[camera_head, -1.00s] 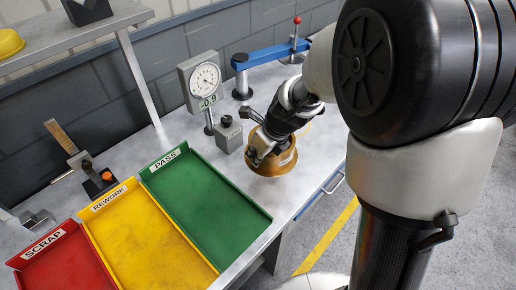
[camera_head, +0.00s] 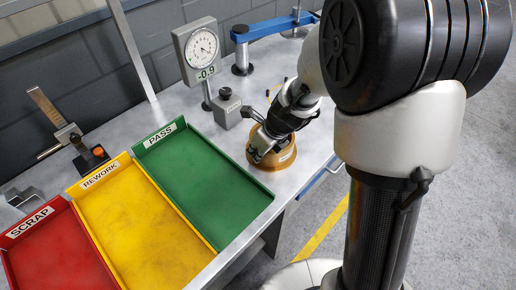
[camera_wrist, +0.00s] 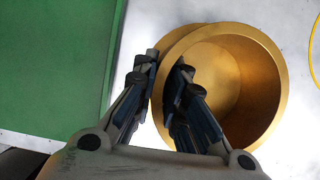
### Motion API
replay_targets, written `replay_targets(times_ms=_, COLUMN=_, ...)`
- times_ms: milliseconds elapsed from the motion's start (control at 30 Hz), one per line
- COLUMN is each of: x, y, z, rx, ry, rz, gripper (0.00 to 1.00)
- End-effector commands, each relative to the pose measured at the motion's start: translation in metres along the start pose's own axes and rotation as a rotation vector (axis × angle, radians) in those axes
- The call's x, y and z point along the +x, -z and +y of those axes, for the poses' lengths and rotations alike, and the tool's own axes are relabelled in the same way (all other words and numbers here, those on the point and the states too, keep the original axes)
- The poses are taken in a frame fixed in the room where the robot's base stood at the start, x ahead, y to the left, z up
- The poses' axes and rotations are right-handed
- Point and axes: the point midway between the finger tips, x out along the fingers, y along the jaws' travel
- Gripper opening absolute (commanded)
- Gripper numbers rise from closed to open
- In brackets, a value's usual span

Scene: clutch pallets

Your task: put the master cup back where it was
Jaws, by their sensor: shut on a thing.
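My gripper (camera_head: 265,140) is shut on the cup's left wall, one finger inside the rim and one outside. In the wrist view my gripper (camera_wrist: 165,78) pinches that wall near the rim.
The green PASS tray (camera_head: 268,193), yellow REWORK tray (camera_head: 205,243) and red SCRAP tray (camera_head: 12,272) fill the left and front of the bench. A dial gauge (camera_head: 201,45) reading -0.9 stands behind. A blue arm fixture (camera_head: 270,29) is at the back. Bare bench lies around the cup.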

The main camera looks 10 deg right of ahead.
Motion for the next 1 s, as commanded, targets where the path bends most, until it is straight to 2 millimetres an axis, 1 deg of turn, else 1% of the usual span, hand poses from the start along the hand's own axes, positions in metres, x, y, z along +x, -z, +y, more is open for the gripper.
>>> replay_targets(times_ms=67, x=-0.0032, y=-0.0034, z=-0.0017, rx=-0.002, ry=0.006, rz=-0.006, gripper=0.0)
replay_targets(times_ms=267, x=-0.0002, y=-0.0021, z=-0.0016, rx=-0.002, ry=0.005, rz=-0.006, gripper=0.0)
replay_targets(times_ms=300, x=0.0015, y=0.0004, z=-0.0002, rx=0.001, ry=0.0, rz=-0.001, gripper=0.12)
replay_targets(times_ms=600, x=0.0011, y=0.0003, z=-0.0001, rx=0.0, ry=0.0, rz=0.0, gripper=0.32)
replay_targets(times_ms=867, x=0.001, y=0.0002, z=-0.0002, rx=0.0, ry=0.0, rz=-0.001, gripper=0.32)
replay_targets(times_ms=1000, x=-0.006, y=-0.0017, z=-0.0004, rx=-0.001, ry=0.001, rz=-0.001, gripper=0.32)
